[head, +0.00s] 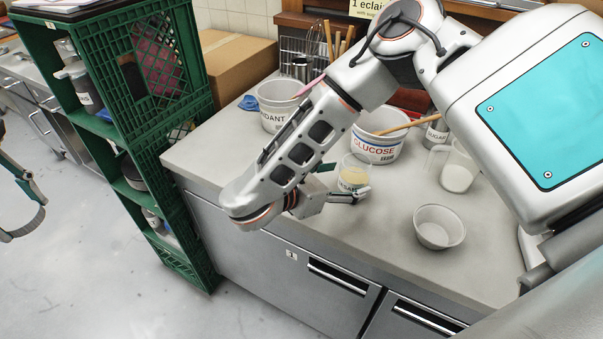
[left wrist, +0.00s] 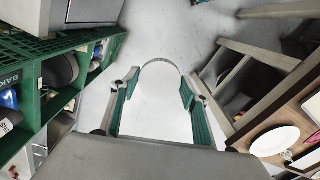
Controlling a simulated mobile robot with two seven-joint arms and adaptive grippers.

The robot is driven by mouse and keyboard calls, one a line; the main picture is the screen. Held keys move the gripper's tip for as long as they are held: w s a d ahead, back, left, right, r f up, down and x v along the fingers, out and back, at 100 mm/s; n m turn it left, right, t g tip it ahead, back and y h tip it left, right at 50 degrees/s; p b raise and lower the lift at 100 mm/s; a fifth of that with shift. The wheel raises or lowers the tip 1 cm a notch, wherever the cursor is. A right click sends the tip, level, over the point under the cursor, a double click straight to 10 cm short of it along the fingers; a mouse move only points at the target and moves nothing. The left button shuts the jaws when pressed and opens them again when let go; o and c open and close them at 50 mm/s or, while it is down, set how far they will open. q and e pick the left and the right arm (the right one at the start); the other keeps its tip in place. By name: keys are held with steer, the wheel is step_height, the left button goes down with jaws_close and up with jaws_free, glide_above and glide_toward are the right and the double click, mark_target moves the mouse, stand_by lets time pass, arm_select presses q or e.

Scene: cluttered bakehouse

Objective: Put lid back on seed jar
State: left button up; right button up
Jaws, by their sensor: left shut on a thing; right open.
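The seed jar (head: 354,174) is a small clear jar of pale seeds with a white label. It stands upright on the counter near its front edge, and its top looks open. My right gripper (head: 346,183) is open at the jar, one finger behind its left side and one in front. I cannot tell whether they touch it. My left gripper (head: 18,196) is at the far left edge, away from the counter. It is shut on a clear round lid (left wrist: 160,98), whose curved rim (head: 30,231) also shows in the head view. My left gripper's fingers (left wrist: 158,112) hold the lid's opposite sides above the floor.
On the counter (head: 385,250) stand a glucose tub (head: 376,150), a fondant tub (head: 275,120), a measuring jug (head: 458,172) and an empty bowl (head: 439,232). A green crate shelf (head: 130,110) stands between my left gripper and the counter. The front counter is mostly clear.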

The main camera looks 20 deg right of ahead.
arm_select(q)
steer(key=shift+d+r, duration=0.1)
steer(key=shift+r, duration=0.4)
arm_select(e)
steer(key=x, duration=0.3)
steer(key=shift+d+f, duration=0.15)
steer(key=shift+d, duration=0.15)
steer(key=c, duration=1.3)
steer(key=shift+c, duration=0.2)
arm_select(q)
steer(key=shift+f+b, duration=0.3)
steer(key=shift+f, duration=0.35)
arm_select(e)
step_height(320, 180, up, 20)
